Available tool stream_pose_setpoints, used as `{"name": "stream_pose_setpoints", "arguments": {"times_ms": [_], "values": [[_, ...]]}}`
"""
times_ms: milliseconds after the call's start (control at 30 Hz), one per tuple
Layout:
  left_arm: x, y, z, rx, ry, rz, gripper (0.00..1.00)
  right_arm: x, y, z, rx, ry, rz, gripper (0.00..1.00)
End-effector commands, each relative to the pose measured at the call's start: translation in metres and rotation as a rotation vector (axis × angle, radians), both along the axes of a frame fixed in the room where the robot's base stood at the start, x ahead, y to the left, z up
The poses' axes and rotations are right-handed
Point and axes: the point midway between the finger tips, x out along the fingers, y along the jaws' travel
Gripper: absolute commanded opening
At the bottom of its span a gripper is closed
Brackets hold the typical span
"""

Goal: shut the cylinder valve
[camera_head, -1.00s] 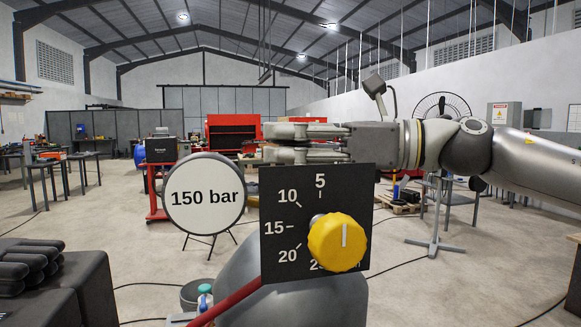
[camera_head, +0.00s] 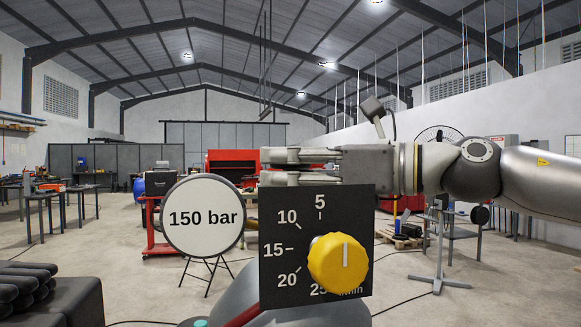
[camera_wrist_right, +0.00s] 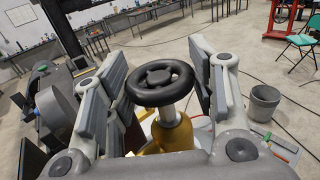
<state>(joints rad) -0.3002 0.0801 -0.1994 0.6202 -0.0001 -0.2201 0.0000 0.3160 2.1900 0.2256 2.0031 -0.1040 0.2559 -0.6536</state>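The valve's black handwheel (camera_wrist_right: 158,84) sits on a brass valve body (camera_wrist_right: 172,132) in the right wrist view. My right gripper (camera_wrist_right: 160,75) is open, with its fingers on either side of the wheel. The right finger is very close to the rim; I cannot tell whether it touches. In the head view my right gripper (camera_head: 292,167) reaches leftward behind the top of a black dial panel (camera_head: 280,222), which hides the handwheel. The grey cylinder (camera_head: 300,316) shows below the panel. My left gripper is not in view.
A round gauge (camera_head: 203,217) reading "150 bar" stands left of the panel. A yellow knob (camera_head: 337,264) is on the panel, its mark pointing up. A dark ribbed object (camera_head: 28,288) is at lower left. A grey bin (camera_wrist_right: 264,103) stands right of the gripper.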

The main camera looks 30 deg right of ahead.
Motion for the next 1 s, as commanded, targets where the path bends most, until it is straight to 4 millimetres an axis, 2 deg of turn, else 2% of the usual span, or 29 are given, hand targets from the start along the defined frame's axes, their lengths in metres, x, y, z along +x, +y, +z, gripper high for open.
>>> {"name": "stream_pose_setpoints", "arguments": {"times_ms": [33,100,567,1000], "values": [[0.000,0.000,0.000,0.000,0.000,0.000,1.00,0.000,0.000,0.000,0.000,0.000,0.000,0.61],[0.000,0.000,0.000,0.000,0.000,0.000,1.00,0.000,0.000,0.000,0.000,0.000,0.000,0.70],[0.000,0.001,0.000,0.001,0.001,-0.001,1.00,-0.004,-0.003,0.000,0.000,-0.001,0.001,0.71],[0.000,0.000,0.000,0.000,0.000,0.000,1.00,-0.040,-0.029,0.001,0.001,-0.004,0.001,0.71]]}}
